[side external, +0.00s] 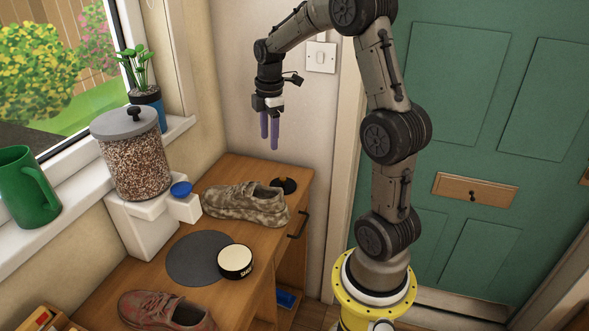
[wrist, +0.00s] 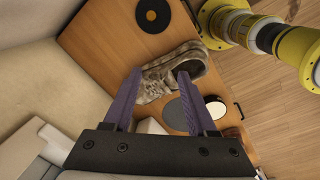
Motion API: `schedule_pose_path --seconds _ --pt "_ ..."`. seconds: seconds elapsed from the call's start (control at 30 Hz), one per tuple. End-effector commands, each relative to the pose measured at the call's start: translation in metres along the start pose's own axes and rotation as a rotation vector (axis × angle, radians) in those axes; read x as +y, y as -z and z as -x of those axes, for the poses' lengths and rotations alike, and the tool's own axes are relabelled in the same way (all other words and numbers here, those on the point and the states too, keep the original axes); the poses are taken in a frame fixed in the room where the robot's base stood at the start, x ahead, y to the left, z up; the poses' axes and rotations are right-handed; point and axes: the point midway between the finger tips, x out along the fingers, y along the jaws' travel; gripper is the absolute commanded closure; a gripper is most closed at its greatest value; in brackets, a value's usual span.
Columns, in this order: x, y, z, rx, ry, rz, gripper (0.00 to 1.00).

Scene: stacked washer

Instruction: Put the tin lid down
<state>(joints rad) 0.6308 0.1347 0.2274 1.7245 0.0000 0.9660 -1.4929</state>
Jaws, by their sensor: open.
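My gripper (side external: 269,128) has two purple fingers, open and empty, pointing down in the air above the back of the wooden desk. Its fingers also show in the wrist view (wrist: 158,74). A flat black disc with an orange-brown middle (side external: 284,185) lies on the desk near the back right corner; it may be the tin lid. It also shows at the top of the wrist view (wrist: 152,14), apart from the fingers. A round black tin (side external: 235,262) with lettering on its side and a cream top stands at the right edge of a grey round mat (side external: 190,272).
A camouflage shoe (side external: 245,204) lies between the disc and the mat. A reddish shoe (side external: 165,311) is at the front. A seed-filled dispenser (side external: 131,165) with a blue cap stands left. The wall is close behind the desk.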

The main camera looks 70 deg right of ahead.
Motion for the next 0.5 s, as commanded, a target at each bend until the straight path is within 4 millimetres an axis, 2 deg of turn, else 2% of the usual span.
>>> schedule_pose_path --seconds 0.03,0.2,0.33,0.5 --pt "-0.019 0.020 0.022 0.011 -0.038 -0.047 0.43" --pt "-0.092 0.065 0.069 0.082 -0.126 -0.276 0.43" --pt "-0.153 0.082 0.090 0.170 -0.168 -0.451 0.43" --pt "-0.221 0.084 0.097 0.299 -0.174 -0.663 0.43"
